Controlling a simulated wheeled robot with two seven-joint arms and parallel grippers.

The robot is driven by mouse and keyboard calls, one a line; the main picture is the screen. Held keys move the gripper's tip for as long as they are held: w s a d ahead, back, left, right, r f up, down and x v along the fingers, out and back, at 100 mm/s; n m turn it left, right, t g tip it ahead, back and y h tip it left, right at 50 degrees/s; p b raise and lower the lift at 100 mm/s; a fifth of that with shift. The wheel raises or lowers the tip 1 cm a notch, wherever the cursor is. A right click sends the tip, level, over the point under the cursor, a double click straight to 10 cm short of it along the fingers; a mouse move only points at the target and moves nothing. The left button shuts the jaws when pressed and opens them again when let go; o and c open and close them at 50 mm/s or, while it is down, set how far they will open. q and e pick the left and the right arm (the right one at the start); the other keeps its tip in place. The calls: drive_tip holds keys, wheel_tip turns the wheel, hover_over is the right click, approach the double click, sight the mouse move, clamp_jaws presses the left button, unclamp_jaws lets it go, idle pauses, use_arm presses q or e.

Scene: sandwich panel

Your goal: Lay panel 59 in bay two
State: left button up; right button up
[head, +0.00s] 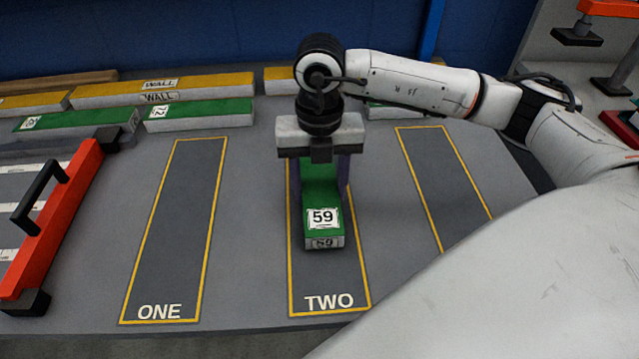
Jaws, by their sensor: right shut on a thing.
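Panel 59 (321,236) is a long block with a green top, pale sides and a white label reading 59. It lies lengthwise within the yellow outline of bay two (330,284), its near end short of the word TWO. I cannot tell whether it touches the bay's floor. My right gripper (321,175) comes down from above and is shut on panel 59, a finger at each side. The gripper and wrist hide the panel's far part and the far end of the bay. My left gripper is not in view.
Bay one (176,235) is empty at the left, and another empty bay (440,180) lies at the right. Green panels (200,112) and yellow panels marked WALL (163,89) stand along the back. An orange clamp-like bar (52,225) with a black handle is at the left.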

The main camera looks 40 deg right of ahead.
sight(319, 186)
drive_tip(key=shift+f, duration=0.4)
drive_tip(key=o, duration=1.2)
wheel_tip(319, 186, up, 10)
drive_tip(key=shift+f, duration=0.2)
drive_tip(key=shift+r, duration=0.45)
